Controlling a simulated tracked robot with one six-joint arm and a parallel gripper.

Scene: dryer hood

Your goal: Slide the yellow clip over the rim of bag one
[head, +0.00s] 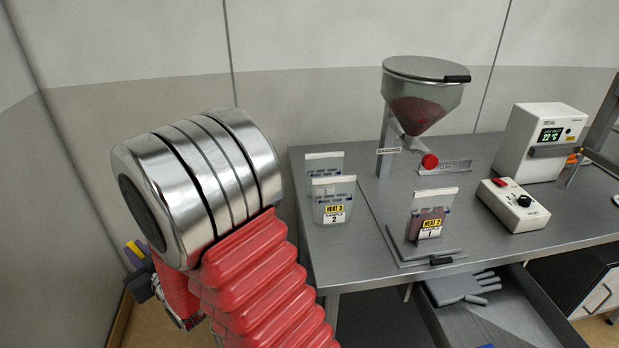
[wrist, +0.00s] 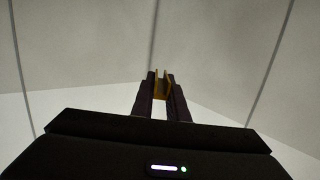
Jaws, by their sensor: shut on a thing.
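My gripper (wrist: 160,97) is shut on the yellow clip (wrist: 161,84), which stands upright between the fingertips in the wrist view, against bare wall. In the head view a bit of yellow (head: 134,246) shows at the far left, mostly hidden behind my arm. Bag one (head: 428,226), a clear bag with dark red contents and a yellow label with a 1, stands upright on a flat grey plate (head: 425,252) near the table's front edge. Its pale rim is at the top. My gripper is well to the left of it, apart from the table.
Bag two (head: 333,211) stands left of bag one, with another clear bag (head: 322,162) behind it. A hopper (head: 424,95) with a red knob stands at the back. A sealer (head: 541,140) and a control box (head: 513,205) are right. An open drawer below holds grey gloves (head: 461,287).

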